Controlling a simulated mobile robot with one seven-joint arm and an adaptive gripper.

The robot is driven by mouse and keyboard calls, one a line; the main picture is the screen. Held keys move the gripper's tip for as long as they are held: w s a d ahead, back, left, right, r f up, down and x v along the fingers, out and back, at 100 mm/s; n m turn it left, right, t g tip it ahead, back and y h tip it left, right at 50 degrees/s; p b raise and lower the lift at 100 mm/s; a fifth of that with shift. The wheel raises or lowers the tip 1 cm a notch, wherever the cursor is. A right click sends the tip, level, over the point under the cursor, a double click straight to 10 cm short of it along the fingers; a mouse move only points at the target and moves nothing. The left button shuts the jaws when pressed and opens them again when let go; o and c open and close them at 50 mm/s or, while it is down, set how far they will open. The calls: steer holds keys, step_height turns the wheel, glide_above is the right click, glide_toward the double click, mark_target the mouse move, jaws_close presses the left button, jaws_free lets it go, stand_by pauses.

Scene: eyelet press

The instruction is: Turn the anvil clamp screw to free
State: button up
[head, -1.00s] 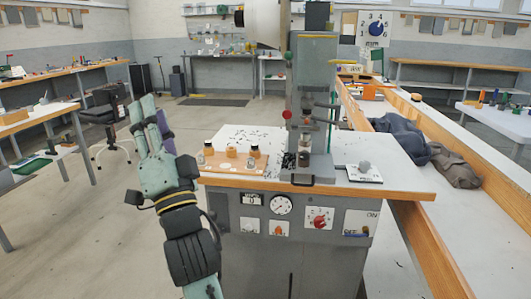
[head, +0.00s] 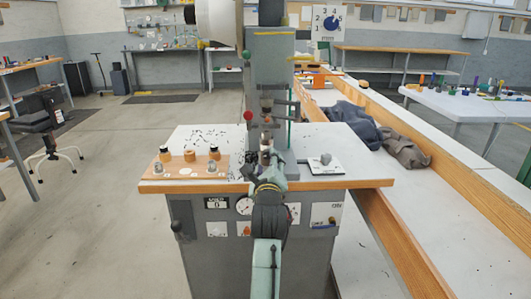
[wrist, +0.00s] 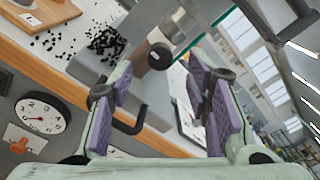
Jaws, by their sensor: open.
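The eyelet press (head: 271,75) stands on the bench, with its column upright at the back. My gripper (head: 265,160) is in front of its lower part and hides much of the anvil area in the head view. In the wrist view my gripper (wrist: 162,85) is open, its purple pads apart with nothing held between them. A dark round-ended cylinder (wrist: 160,56) shows beyond the fingertips, in the gap. A black bent handle (wrist: 131,123) sits beside the left finger, at the press base; I cannot tell for sure whether it is the clamp screw.
A wooden strip (head: 185,166) with several small pots lies left on the bench top. Black eyelets (wrist: 106,44) are scattered near the press. A white plate with a grey knob (head: 325,160) is at right.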

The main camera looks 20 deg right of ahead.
mark_target(267, 156)
steer(key=p+x, duration=0.1)
steer(key=x, duration=0.4)
steer(key=shift+w, duration=0.15)
steer(key=shift+c, duration=0.6)
jaws_close()
